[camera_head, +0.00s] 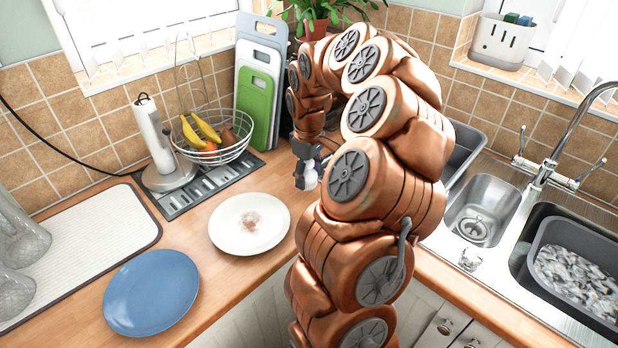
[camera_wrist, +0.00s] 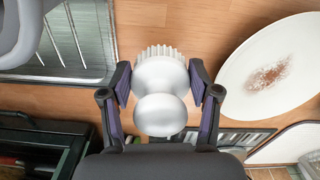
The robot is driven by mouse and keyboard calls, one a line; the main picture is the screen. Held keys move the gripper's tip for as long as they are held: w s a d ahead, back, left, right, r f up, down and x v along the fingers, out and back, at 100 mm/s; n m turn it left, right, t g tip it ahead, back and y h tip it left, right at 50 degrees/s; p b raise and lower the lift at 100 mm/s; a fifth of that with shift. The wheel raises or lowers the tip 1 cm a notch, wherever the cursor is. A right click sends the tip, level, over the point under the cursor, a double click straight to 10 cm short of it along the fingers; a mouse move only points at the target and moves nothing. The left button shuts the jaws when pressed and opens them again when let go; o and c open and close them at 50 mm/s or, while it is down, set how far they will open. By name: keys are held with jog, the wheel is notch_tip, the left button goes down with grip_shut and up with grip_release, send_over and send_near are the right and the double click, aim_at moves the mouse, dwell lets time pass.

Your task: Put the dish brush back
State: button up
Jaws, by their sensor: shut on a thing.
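The dish brush (camera_wrist: 161,112) is a pale, rounded, knob-like piece with a ring of short white bristles at its far edge. My gripper (camera_wrist: 160,80) is shut on it, with one finger on each side of the knob. In the head view the white brush (camera_head: 310,177) shows below my gripper (camera_head: 306,170), held above the wooden counter behind the white plate. Part of the brush is hidden by the fingers in the head view. A grey holder (camera_head: 501,42) with blue and green items in it stands on the window sill at the upper right.
A stained white plate (camera_head: 249,224) and a blue plate (camera_head: 152,292) lie on the counter. A fruit basket (camera_head: 213,140), paper towel roll (camera_head: 154,134) and cutting boards (camera_head: 257,85) stand behind. The sink (camera_head: 482,210) and tap (camera_head: 567,130) are on the right. My arm hides the middle.

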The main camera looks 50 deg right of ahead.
aim_at(309, 182)
jog(key=shift+w+d+f, duration=0.1)
jog(key=shift+w+d, duration=0.3)
notch_tip(309, 182, down, 2)
jog(key=shift+f+p, duration=0.25)
jog(key=shift+p, duration=0.6)
jog(key=shift+f, duration=0.45)
jog(key=shift+f, duration=0.15)
jog(key=o, duration=1.2)
